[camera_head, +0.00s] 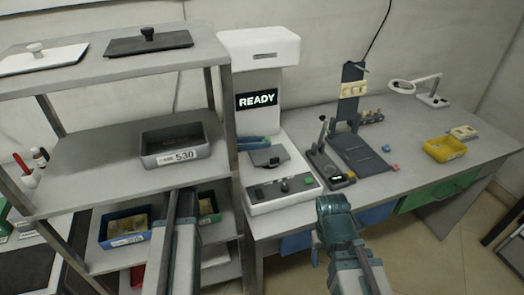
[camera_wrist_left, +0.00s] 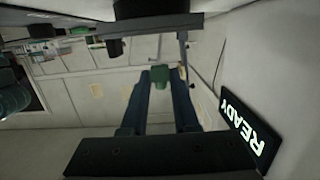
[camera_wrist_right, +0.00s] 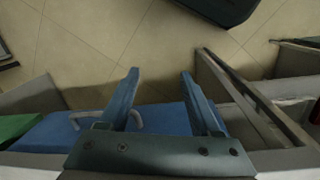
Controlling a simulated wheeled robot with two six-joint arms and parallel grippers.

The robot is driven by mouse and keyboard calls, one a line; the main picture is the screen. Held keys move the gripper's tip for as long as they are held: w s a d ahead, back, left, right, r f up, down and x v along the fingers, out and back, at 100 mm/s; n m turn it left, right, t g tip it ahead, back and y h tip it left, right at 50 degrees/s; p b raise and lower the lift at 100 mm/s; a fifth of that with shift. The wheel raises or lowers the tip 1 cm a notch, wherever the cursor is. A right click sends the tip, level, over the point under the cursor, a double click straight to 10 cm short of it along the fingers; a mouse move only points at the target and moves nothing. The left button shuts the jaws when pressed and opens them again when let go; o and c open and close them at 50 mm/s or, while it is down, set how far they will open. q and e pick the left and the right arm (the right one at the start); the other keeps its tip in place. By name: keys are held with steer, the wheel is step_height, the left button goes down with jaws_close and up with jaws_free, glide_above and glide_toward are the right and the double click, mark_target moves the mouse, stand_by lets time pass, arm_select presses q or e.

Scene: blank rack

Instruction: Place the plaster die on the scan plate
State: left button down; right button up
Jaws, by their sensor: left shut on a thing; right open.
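My left gripper (camera_head: 257,142) is at the scanner, in front of its column and above the dark scan plate (camera_head: 268,158). In the left wrist view the left gripper (camera_wrist_left: 160,75) is shut on a small green piece, which I take for the plaster die (camera_wrist_left: 160,72). The die cannot be made out in the head view. The scan plate is partly covered by the gripper in the head view. My right gripper (camera_head: 333,207) hangs in front of the bench edge. In the right wrist view the right gripper (camera_wrist_right: 160,80) is open and empty.
The scanner's READY screen (camera_head: 256,99) is lit, close beside the left gripper. The shelf rack (camera_head: 90,185) with a grey bin (camera_head: 176,148) stands left. The bench (camera_head: 400,160) holds a dark stand (camera_head: 360,155), a yellow tray (camera_head: 444,149) and a magnifier lamp (camera_head: 403,87).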

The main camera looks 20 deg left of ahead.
mark_target(261, 155)
arm_select(q)
steer(key=shift+w+d+f+b, duration=0.1)
steer(key=shift+d+f+b, duration=0.1)
steer(key=shift+f+b, duration=0.7)
steer(key=shift+w+d+f+b, duration=0.1)
steer(key=shift+d+f+b, duration=0.05)
steer(key=shift+f+b, duration=0.7)
steer(key=shift+f, duration=0.2)
steer(key=c, duration=0.7)
jaws_free()
steer(key=shift+r, duration=0.2)
steer(key=shift+s+a+r, duration=0.1)
steer(key=shift+a, duration=0.1)
steer(key=p+v, duration=0.1)
steer(key=v, duration=1)
steer(key=shift+s+a+p, duration=0.2)
steer(key=shift+a+p, duration=0.05)
steer(key=shift+p, duration=0.15)
